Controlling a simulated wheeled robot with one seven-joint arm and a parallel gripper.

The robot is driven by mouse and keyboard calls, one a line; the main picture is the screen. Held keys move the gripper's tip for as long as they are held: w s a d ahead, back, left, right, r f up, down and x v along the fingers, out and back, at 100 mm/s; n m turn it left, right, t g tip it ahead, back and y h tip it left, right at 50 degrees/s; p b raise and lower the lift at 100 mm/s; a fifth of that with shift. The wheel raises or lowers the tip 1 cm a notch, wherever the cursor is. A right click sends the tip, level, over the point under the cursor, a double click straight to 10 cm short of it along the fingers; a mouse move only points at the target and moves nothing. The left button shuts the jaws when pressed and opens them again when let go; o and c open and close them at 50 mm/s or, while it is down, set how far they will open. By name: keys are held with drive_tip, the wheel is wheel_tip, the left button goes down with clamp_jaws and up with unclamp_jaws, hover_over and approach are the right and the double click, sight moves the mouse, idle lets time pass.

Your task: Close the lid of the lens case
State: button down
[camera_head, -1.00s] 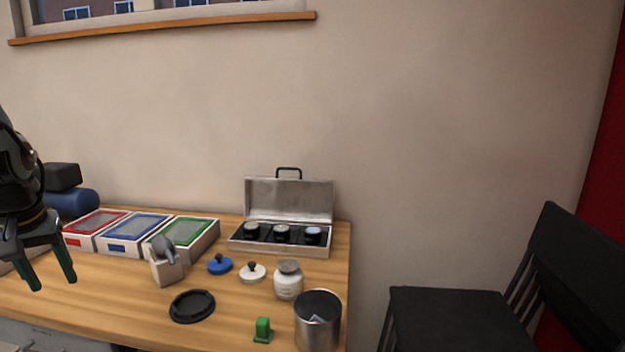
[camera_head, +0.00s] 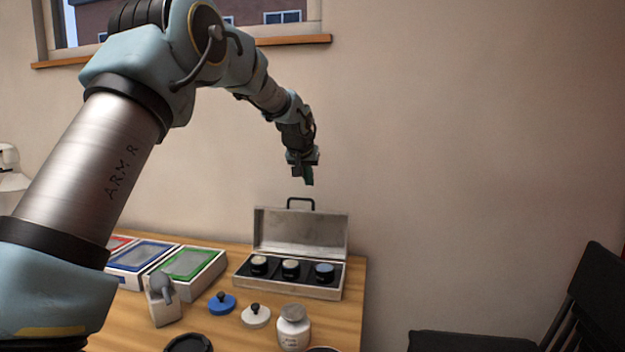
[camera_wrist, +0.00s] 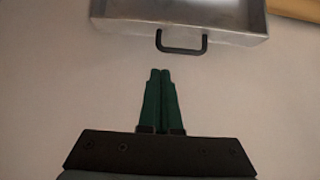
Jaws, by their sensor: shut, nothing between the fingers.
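The lens case (camera_head: 285,289) is a metal box at the back right of the wooden table, with several dark round lenses in its tray. Its lid (camera_head: 300,232) stands open and upright at the back, with a black handle (camera_head: 301,201) on top. In the wrist view the lid (camera_wrist: 215,15) is at the top, with the handle (camera_wrist: 181,48) pointing toward my fingers. My gripper (camera_head: 308,182) is above the handle, near the wall, and apart from it. In the wrist view my gripper's green fingers (camera_wrist: 160,75) are together and empty.
A green-framed box (camera_head: 190,265) and a blue-framed box (camera_head: 142,258) lie left of the case. A blue knobbed lid (camera_head: 221,304), a white knobbed lid (camera_head: 256,316) and a white jar (camera_head: 292,328) stand in front. The wall is close behind the case.

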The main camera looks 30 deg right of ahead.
drive_tip(key=p+x, duration=0.2)
drive_tip(key=x, duration=0.4)
drive_tip(key=shift+w+d+f, duration=0.1)
drive_tip(key=shift+w+f, duration=0.1)
drive_tip(key=shift+w, duration=0.05)
drive_tip(key=shift+w+d+f+p, duration=0.2)
drive_tip(key=shift+f+p, duration=0.15)
drive_tip(key=shift+f, duration=0.1)
drive_tip(key=shift+a+f, duration=0.1)
